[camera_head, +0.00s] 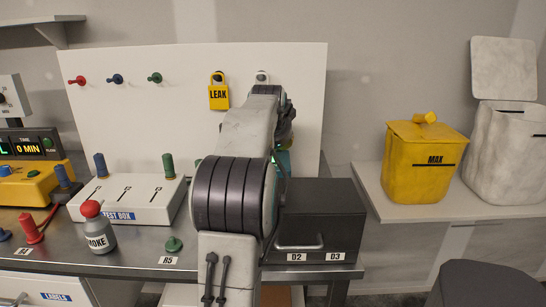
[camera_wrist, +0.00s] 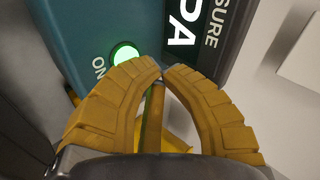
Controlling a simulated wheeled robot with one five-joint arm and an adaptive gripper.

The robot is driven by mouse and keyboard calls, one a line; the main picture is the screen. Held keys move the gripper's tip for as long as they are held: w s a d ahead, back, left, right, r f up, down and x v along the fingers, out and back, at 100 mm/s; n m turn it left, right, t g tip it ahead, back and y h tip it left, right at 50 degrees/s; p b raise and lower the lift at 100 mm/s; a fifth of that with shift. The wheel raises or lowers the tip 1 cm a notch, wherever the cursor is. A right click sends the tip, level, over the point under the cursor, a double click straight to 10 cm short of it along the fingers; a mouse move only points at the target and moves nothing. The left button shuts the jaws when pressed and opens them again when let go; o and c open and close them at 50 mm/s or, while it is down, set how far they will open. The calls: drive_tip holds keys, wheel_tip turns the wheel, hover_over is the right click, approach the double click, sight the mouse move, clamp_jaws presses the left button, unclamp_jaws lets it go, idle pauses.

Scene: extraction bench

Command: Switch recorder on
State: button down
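The recorder is a teal box (camera_wrist: 75,30) with a dark panel lettered in white, part of it reading "SURE" and "PA"; it fills the upper part of the wrist view. A round button (camera_wrist: 124,54) marked "ON" glows green on its face. My gripper (camera_wrist: 163,74) has its two yellow ridged fingertips together just right of the button. The left fingertip is close by the button's lower right edge; I cannot tell whether it touches. In the head view my arm hides most of the recorder, and only a teal bit (camera_head: 284,162) shows.
A dark drawer box (camera_head: 315,220) marked D2 and D3 stands below the recorder. A white test box (camera_head: 125,205), a smoke bottle (camera_head: 95,230) and a green peg (camera_head: 174,244) are at left. A yellow LEAK padlock (camera_head: 218,97) hangs on the white board.

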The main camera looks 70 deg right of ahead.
wheel_tip(320, 180, up, 5)
drive_tip(key=p, duration=0.5)
idle(1.2)
